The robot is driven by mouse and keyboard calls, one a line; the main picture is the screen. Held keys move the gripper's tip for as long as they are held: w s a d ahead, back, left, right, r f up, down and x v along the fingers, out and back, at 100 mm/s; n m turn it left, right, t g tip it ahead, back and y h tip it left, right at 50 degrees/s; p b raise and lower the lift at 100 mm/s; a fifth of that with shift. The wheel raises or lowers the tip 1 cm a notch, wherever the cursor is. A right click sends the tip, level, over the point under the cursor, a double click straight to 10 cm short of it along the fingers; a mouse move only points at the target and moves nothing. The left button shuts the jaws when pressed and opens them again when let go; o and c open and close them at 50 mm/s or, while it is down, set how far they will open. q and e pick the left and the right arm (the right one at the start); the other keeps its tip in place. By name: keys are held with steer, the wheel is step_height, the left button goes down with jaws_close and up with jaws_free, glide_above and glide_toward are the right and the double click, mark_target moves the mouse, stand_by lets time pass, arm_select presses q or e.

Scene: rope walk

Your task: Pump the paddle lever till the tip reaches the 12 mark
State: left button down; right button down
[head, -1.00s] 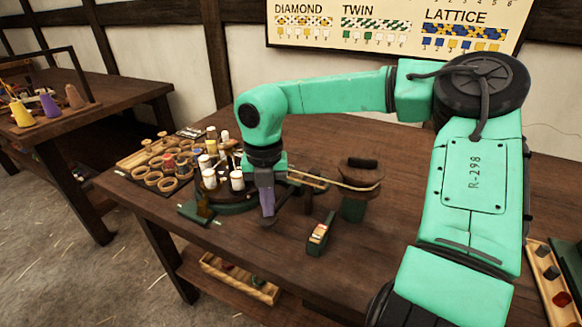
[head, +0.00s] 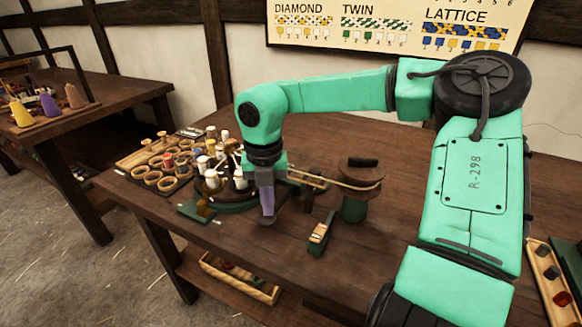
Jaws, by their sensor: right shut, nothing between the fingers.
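My right gripper (head: 267,207) points down over the front of the table, its fingers shut and empty. To its left, a small green base (head: 195,212) with a brownish piece (head: 206,211) stands at the table's front edge. This looks like the paddle lever, apart from my fingers in the picture. Behind it is a round braiding stand with white bobbins (head: 212,179), partly hidden by my wrist. A pale cord (head: 335,182) runs right to a drum on a green post (head: 355,208). I cannot make out the 12 mark or the tip. My left gripper is out of view.
A small green block with a pale striped face (head: 319,234) stands right of my gripper. Round wooden cups (head: 152,179) sit at the back left. A crate (head: 240,281) lies on the lower shelf. The tabletop behind the drum is clear.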

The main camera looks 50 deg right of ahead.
steer(key=r+p, duration=0.1)
steer(key=r, duration=0.2)
steer(key=r+p, duration=0.2)
steer(key=r, duration=0.1)
steer(key=shift+d+p, duration=0.2)
steer(key=shift+p, duration=0.1)
steer(key=shift+f, duration=0.15)
steer(key=shift+f, duration=0.15)
